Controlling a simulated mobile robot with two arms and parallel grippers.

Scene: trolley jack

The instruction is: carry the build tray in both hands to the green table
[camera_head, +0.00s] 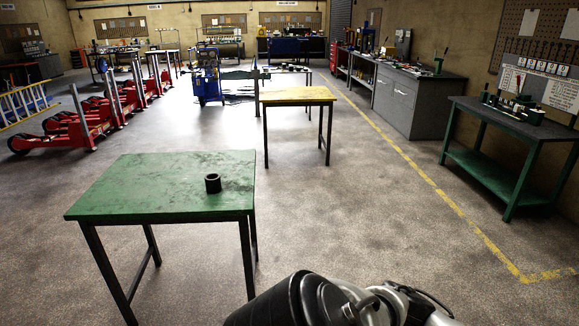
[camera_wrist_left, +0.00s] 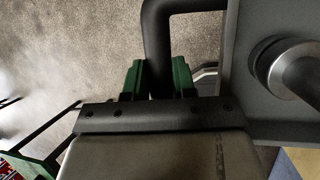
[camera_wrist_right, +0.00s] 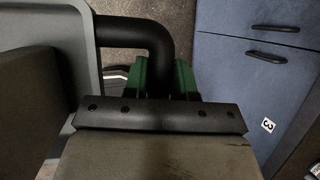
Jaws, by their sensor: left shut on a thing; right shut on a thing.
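The green table (camera_head: 150,185) stands at the left front in the head view, with a short dark ring-shaped part (camera_head: 213,183) on its top. The grey build tray shows at the right of the left wrist view (camera_wrist_left: 232,75) and at the left of the right wrist view (camera_wrist_right: 88,60). My left gripper (camera_wrist_left: 158,78) is shut on a black tray handle (camera_wrist_left: 155,35), its green fingers on either side. My right gripper (camera_wrist_right: 163,75) is shut on the other black handle (camera_wrist_right: 130,32). A metal cylinder (camera_wrist_left: 297,75) and a dark block (camera_wrist_right: 30,100) show over the tray.
A yellow-topped table (camera_head: 298,95) stands beyond the green table. A green-framed bench (camera_head: 520,120) and grey cabinets (camera_head: 415,105) line the right wall. Red jacks (camera_head: 85,120) stand at the left. The floor between is open. Blue drawers (camera_wrist_right: 245,80) show close to my right gripper.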

